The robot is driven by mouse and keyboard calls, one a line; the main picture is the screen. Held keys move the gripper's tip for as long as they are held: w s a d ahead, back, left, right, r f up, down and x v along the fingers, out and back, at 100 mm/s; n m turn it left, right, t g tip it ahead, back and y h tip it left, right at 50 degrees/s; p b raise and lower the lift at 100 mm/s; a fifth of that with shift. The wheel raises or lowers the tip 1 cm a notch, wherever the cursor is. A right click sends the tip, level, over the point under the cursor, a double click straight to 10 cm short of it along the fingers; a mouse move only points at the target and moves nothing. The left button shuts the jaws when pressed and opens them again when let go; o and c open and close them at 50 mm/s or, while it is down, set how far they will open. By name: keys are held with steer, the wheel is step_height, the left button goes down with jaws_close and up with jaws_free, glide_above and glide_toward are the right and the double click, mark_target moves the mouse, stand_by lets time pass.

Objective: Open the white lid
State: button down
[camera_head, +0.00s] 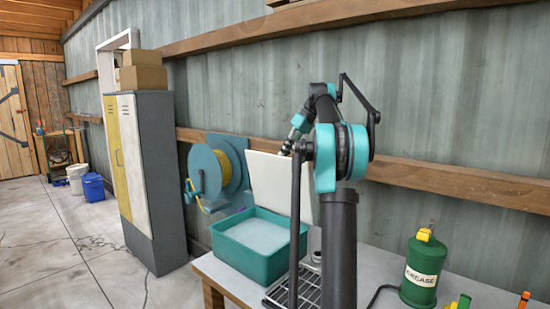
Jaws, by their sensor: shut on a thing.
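The white lid (267,180) stands raised, roughly upright, at the back of a teal box (255,264). The box's top is uncovered and its inside looks pale. My gripper (287,149) is at the lid's top edge, towards its right side, and is shut on it. The fingers are small and dark here, partly lost against my arm. My arm's upright links hide the lid's right edge and part of the area beside the box.
The box stands on a grey workbench (212,272), beside a wire rack (280,293). A green grease can (421,271) stands to the right. A hose reel (213,172) is on the wall behind, left of the lid. A tall locker (150,165) stands further left, with open floor before it.

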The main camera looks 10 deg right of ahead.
steer(key=w+d+f, duration=0.3)
steer(key=d, duration=0.3)
steer(key=shift+w, duration=0.25)
steer(key=c, duration=2.2)
jaws_free()
steer(key=shift+a, duration=0.1)
steer(key=shift+o, duration=2.3)
steer(key=shift+w+f, duration=0.55)
steer(key=shift+w, duration=0.05)
steer(key=shift+o, duration=0.8)
steer(key=shift+s+a+r, duration=0.1)
steer(key=shift+s+r, duration=0.2)
steer(key=shift+r, duration=0.05)
steer(key=w+v, duration=0.1)
steer(key=v, duration=0.6)
steer(key=shift+s+r, duration=0.15)
steer(key=shift+s, duration=0.2)
